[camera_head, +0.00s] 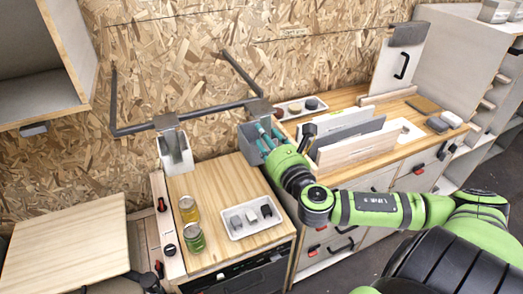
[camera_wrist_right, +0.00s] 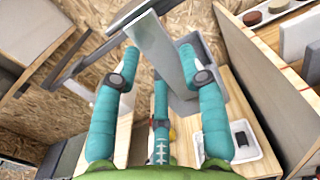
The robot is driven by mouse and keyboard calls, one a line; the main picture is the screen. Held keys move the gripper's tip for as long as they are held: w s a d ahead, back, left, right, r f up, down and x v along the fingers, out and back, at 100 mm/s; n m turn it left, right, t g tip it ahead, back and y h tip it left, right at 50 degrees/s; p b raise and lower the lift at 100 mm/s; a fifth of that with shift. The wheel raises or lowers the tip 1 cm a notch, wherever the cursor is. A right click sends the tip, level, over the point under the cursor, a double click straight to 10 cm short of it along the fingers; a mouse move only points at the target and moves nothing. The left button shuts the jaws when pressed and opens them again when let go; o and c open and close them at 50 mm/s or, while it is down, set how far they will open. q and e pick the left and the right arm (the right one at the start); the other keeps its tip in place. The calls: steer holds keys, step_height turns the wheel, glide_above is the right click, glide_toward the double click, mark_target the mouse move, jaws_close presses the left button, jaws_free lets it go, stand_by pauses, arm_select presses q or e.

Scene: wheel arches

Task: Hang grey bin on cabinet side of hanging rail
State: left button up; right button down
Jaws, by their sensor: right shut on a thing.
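The grey bin (camera_head: 248,135) is at the right end of the dark hanging rail (camera_head: 205,109), with its upright back plate (camera_wrist_right: 165,60) close to the bar. I cannot tell whether its hook rests on the rail. My right gripper (camera_head: 267,135) is shut on the bin, with its teal fingers around the back plate in the right wrist view (camera_wrist_right: 158,62). The bin's open box (camera_wrist_right: 205,65) shows behind the fingers. A whiter bin (camera_head: 175,152) hangs further left on the same rail. My left gripper is not in view.
Below are a wooden counter with two jars (camera_head: 189,210) and a white tray (camera_head: 252,217) of small items. To the right, a cabinet top (camera_head: 357,101) carries upright boards (camera_head: 350,145) close to my right arm. An open wall cabinet (camera_head: 45,75) is upper left.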

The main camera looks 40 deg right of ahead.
steer(key=x, duration=0.3)
steer(key=shift+w+d+b, duration=0.1)
steer(key=shift+w+b, duration=0.05)
steer(key=shift+b, duration=0.2)
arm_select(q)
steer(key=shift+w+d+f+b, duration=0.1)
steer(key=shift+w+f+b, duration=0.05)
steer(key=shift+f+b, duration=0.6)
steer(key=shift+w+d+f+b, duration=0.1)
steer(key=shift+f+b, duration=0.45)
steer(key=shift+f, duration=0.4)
arm_select(e)
steer(key=shift+w+d+f, duration=0.2)
steer(key=shift+w+f, duration=0.15)
steer(key=shift+w, duration=0.5)
steer(key=shift+w+d+f, duration=0.2)
steer(key=shift+w+f, duration=0.2)
steer(key=shift+w, duration=0.5)
steer(key=shift+w+d+f, duration=0.2)
steer(key=shift+w+f, duration=0.15)
steer(key=shift+w, duration=0.5)
